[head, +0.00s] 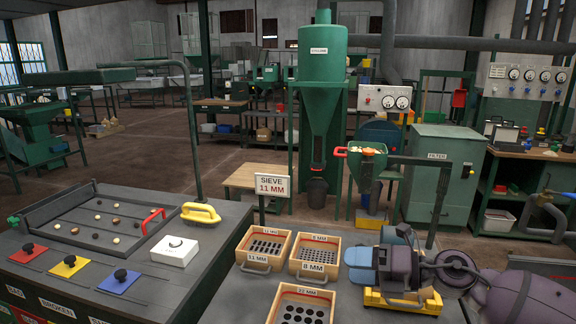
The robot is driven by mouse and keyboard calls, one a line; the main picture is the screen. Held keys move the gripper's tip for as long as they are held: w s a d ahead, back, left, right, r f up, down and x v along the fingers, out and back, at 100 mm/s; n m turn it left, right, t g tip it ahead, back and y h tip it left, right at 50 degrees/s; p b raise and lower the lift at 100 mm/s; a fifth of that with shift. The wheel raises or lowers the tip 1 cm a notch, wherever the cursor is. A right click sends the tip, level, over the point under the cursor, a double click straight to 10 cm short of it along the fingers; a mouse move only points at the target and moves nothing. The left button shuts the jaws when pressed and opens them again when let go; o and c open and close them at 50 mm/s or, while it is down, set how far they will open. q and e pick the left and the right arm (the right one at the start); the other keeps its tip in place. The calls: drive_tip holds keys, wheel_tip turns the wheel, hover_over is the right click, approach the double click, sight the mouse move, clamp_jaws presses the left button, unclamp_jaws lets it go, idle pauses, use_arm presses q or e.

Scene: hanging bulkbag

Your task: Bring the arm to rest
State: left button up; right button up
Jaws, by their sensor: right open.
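My right arm (505,293), purple and grey, reaches in from the lower right over the dark grey bench. Its right gripper (362,265), with blue fingers, points left and is open; I see nothing held in it. A yellow stand (405,302) sits on the bench below the gripper; I cannot tell whether they touch. Three wooden sieve trays lie left of the gripper: one in front (303,304), one at the back left (264,246) and one close to the fingers (316,254). My left gripper is not in view.
A sign reading SIEVE 11 MM (273,186) stands behind the trays. A second bench at left holds a sorting tray (98,217), a yellow-handled tool (201,213), a white box (174,250) and coloured pads with knobs. A green cyclone (321,55) and a filter cabinet (440,170) stand behind.

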drive_tip(key=s+d+f+m+t+h, duration=0.3)
drive_tip(key=f+m, duration=0.4)
drive_tip(key=m, duration=0.3)
drive_tip(key=s+d+f+m+t+h, duration=0.3)
drive_tip(key=f+m, duration=0.4)
drive_tip(key=m, duration=0.4)
drive_tip(key=s+d+f+m+t+h, duration=0.2)
drive_tip(key=d+f+m+h, duration=0.3)
drive_tip(key=m, duration=0.5)
drive_tip(key=shift+s+d+f+m+t+h, duration=0.2)
drive_tip(key=shift+s+f+h, duration=0.3)
drive_tip(key=shift+f, duration=0.2)
drive_tip(key=shift+s+d+f+m+t+h, duration=0.1)
drive_tip(key=shift+s+d+f+t+h, duration=0.1)
drive_tip(key=shift+s+f+h, duration=0.3)
drive_tip(key=s+d+f+m+g+h, duration=0.1)
drive_tip(key=s+f+m, duration=0.1)
drive_tip(key=s+f, duration=0.3)
drive_tip(key=s+d+f+m+g+h, duration=0.1)
drive_tip(key=s+f, duration=0.4)
drive_tip(key=s, duration=0.5)
drive_tip(key=shift+d+f+m+g, duration=0.2)
drive_tip(key=shift+d+m+g, duration=0.05)
drive_tip(key=shift+m+g, duration=0.3)
drive_tip(key=shift+w, duration=0.1)
